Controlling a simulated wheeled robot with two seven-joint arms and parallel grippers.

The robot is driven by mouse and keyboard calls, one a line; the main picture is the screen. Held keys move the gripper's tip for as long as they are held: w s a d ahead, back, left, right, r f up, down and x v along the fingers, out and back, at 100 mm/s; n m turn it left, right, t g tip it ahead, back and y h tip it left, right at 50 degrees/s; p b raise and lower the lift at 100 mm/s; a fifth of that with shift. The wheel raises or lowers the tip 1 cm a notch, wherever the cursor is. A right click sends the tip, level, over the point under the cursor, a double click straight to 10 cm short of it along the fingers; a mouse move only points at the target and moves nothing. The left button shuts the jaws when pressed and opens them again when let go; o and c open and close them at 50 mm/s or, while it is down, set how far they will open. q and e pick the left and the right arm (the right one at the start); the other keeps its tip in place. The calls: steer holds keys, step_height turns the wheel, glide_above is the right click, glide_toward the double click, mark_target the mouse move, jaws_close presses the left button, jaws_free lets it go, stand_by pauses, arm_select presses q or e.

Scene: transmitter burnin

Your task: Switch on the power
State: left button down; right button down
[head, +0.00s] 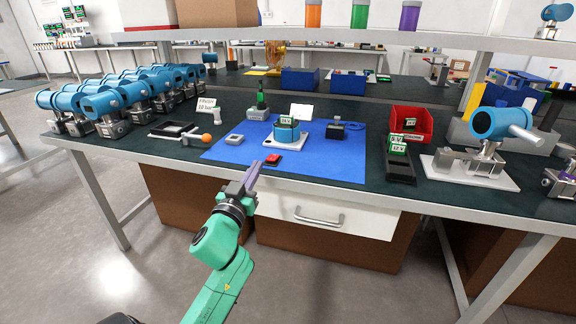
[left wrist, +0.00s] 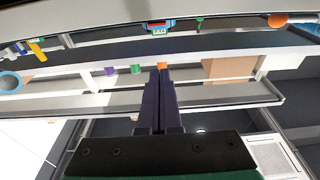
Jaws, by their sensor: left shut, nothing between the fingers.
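A small red block (head: 272,159), which may be the power switch, lies near the front edge of the blue mat (head: 222,152); its on or off state is too small to read. A round blue transmitter part (head: 285,134) stands on a white base behind it. A small dark box (head: 336,131) with a blue cable is to its right. My left gripper (head: 256,166) is shut and empty, in front of the bench edge, just left of and nearer than the red block. Its closed fingers also show in the left wrist view (left wrist: 160,72). My right gripper is not seen.
Blue transmitters (head: 103,103) stand in rows at the left. A red bin (head: 410,122), a black tray (head: 400,168) and a mounted transmitter (head: 488,124) are right. A shelf (head: 400,39) crosses above the bench.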

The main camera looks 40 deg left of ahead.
mark_target(268, 168)
arm_select(q)
steer(key=shift+s, duration=0.1)
